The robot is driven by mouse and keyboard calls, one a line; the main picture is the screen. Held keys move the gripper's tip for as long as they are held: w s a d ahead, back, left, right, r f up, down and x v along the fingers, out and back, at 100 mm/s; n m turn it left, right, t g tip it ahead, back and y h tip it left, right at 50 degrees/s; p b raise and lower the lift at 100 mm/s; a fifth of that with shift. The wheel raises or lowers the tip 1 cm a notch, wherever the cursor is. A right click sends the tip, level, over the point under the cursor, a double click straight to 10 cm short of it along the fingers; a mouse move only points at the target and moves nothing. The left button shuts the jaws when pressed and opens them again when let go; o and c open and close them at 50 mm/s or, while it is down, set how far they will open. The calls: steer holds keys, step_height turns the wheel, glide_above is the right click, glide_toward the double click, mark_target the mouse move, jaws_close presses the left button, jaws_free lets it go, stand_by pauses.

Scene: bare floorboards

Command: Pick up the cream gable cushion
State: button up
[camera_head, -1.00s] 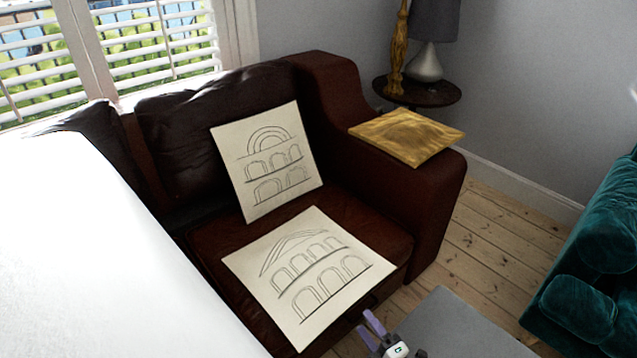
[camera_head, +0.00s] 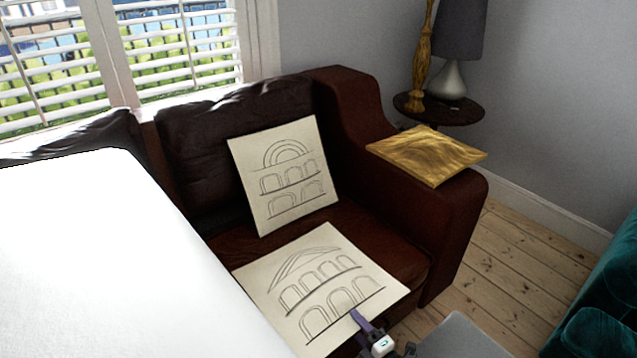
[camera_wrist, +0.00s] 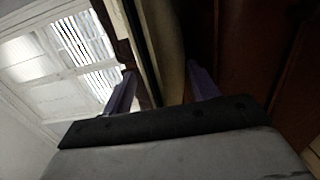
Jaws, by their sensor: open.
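The cream gable cushion (camera_head: 318,285), printed with a triangular gable over rows of arches, lies on the seat of the dark red-brown leather sofa (camera_head: 400,248). My gripper (camera_head: 356,316) is at its front right edge, with a purple finger overlapping the cushion in the head view. In the wrist view my gripper (camera_wrist: 162,88) is open, its two purple fingers apart. A cream edge, seemingly the gable cushion's (camera_wrist: 168,50), shows between them. I cannot tell whether either finger touches it.
A similar cream cushion with a round arch (camera_head: 285,175) leans on the sofa back. A gold cushion (camera_head: 428,155) lies on the right armrest. Behind it is a side table (camera_head: 470,113) with a lamp. A teal seat (camera_head: 600,330) stands right, with bare floor between.

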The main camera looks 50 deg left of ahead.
mark_target(348, 315)
steer(key=shift+w+a, duration=0.2)
steer(key=shift+a, duration=1.8)
steer(key=shift+r, duration=0.15)
steer(key=c, duration=0.8)
